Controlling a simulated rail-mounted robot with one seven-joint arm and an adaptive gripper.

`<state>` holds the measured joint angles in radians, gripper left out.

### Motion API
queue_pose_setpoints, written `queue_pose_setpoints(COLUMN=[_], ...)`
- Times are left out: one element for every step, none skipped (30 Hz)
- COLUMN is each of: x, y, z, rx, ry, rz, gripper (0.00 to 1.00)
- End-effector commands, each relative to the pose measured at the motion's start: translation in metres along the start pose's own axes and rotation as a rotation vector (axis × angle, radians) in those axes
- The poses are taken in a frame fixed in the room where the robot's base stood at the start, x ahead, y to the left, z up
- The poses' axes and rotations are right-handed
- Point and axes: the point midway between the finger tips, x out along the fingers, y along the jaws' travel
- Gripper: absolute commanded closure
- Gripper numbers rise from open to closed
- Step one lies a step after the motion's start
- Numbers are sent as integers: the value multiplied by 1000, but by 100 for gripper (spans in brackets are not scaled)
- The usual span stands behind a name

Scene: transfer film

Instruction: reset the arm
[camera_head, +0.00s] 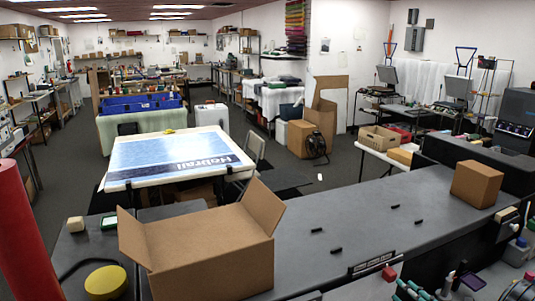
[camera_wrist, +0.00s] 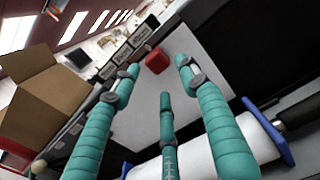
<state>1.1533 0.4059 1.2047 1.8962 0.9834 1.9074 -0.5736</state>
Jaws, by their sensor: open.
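In the head view, teal parts that look like my fingers (camera_head: 410,291) show at the bottom edge, below and right of the red block (camera_head: 389,273). The rest of my arm is not clearly seen.
An open cardboard box (camera_head: 210,262) stands on the grey counter (camera_head: 350,225); it also shows in the wrist view (camera_wrist: 40,95). A closed carton (camera_head: 476,184) sits at the right. A white roll with blue ends (camera_wrist: 200,158) lies below the fingers. The counter's middle is mostly clear.

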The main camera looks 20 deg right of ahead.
Motion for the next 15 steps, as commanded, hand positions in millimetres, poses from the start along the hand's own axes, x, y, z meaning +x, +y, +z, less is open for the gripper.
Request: queue_pose_setpoints(x=[12, 18, 26, 33, 39, 47, 52, 58, 55, 54, 54, 43, 38, 32, 25], y=[1, 0, 0, 0, 0, 0, 0, 0, -5, -7, -9, -10, -10, -10, -10], z=[0, 0, 0, 0, 0, 1, 1, 1, 5, 6, 5, -2, -3, -4, -4], rx=[-1, -1, 0, 0, 0, -1, -1, -1, 2, 1, 2, 1, 0, 1, 0], ry=[0, 0, -1, -1, -1, -1, -2, -2, -2, -1, -1, -1, -1, -2, -2], rz=[4, 2, 2, 2, 2, 2, 1, 2, -6, -5, -5, -10, -9, -9, -9], gripper=[56, 56, 56, 56, 56, 56, 56, 56, 56, 56, 56, 56, 56, 56, 56])
